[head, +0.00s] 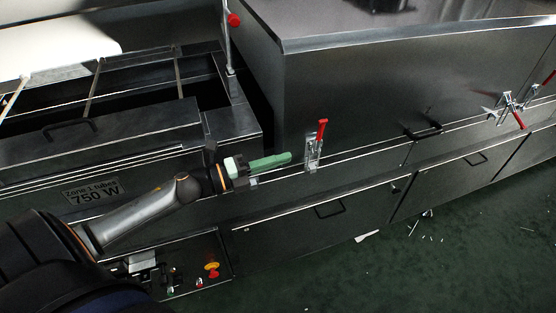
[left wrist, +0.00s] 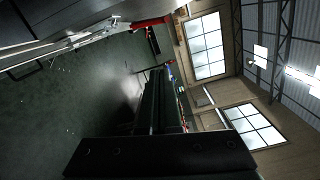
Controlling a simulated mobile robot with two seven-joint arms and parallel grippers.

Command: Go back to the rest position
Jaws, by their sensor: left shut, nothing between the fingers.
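My left gripper (head: 288,159) reaches in from the left in the head view, with green fingers shut and nothing between them. Its tip is just left of a toggle latch (head: 312,153) with an upright red handle (head: 322,128), with a small gap in the picture. In the left wrist view the shut fingers (left wrist: 158,85) stretch away from the camera. My right gripper is not in view.
The steel dryer body (head: 360,90) fills the back, with a dark handle (head: 424,131) and another red-handled latch (head: 513,108) at right. A control panel (head: 180,270) with a red and yellow knob is below my arm. The green floor (head: 430,260) at front right is open, with small scraps.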

